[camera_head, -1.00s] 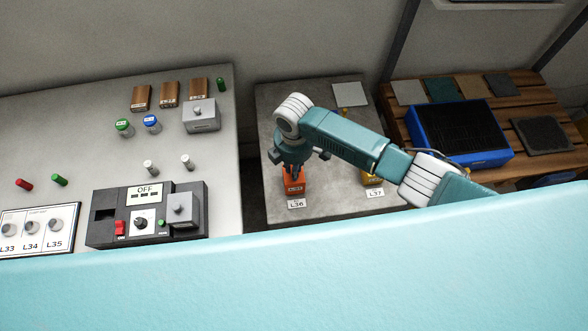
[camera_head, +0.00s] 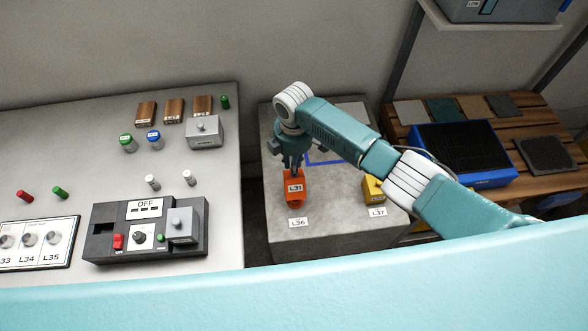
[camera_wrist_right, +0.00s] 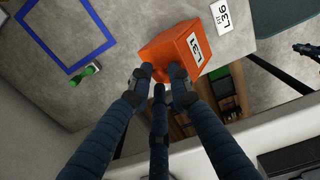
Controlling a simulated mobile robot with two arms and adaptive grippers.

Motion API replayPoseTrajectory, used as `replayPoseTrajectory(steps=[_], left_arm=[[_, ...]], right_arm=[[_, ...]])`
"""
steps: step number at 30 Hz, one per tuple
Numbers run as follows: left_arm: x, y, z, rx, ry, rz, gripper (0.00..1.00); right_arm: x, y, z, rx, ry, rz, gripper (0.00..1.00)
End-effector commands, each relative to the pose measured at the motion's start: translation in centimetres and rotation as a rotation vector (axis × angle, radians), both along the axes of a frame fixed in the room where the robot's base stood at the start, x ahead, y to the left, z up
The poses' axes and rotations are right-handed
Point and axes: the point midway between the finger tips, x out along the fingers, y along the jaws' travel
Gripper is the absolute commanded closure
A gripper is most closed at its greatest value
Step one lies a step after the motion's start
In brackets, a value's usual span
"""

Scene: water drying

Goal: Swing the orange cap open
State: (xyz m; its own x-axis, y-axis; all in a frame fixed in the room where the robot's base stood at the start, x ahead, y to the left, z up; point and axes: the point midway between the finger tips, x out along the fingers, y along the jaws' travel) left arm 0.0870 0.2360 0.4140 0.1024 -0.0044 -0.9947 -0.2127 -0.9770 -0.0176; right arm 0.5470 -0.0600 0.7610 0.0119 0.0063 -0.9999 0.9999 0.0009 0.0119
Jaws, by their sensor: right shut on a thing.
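The orange cap (camera_head: 294,188), a block-like piece with an L31 label, is on the grey table just behind the L36 label. It also shows in the right wrist view (camera_wrist_right: 170,47). My right gripper (camera_head: 292,169) comes down on it from above. In the right wrist view its dark fingers (camera_wrist_right: 160,77) are closed against the cap's near side. Whether the cap is tilted or raised is unclear. My left gripper is not in view.
A yellow block (camera_head: 373,189) stands to the right, by the L37 label (camera_head: 377,212). A blue square outline (camera_head: 325,160) marks the table behind my arm. A green-ended vial (camera_wrist_right: 86,74) lies near it. A control box (camera_head: 105,244) occupies the left bench.

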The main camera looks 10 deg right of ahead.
Motion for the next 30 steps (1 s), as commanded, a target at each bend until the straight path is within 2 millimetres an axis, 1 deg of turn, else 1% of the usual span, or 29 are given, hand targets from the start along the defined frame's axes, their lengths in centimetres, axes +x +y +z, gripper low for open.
replayPoseTrajectory(steps=[1, 12, 13, 15, 16, 30], left_arm=[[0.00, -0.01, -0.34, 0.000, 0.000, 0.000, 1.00], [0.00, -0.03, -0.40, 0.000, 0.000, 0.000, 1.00], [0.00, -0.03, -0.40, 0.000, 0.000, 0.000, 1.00], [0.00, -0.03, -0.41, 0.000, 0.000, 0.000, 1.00], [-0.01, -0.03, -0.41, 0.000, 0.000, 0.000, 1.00], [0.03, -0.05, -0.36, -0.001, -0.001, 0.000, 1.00]], right_arm=[[-0.17, -0.95, -1.40, -0.018, -0.001, -0.004, 1.00], [-0.27, -0.99, -1.57, -0.020, 0.002, -0.002, 1.00], [-0.27, -0.99, -1.58, -0.020, 0.002, -0.002, 0.80], [-0.27, -0.98, -1.58, -0.020, 0.002, -0.002, 0.66], [-0.27, -0.98, -1.58, -0.020, 0.002, -0.002, 0.65], [-0.28, -0.99, -1.54, -0.020, 0.002, -0.004, 0.65]])
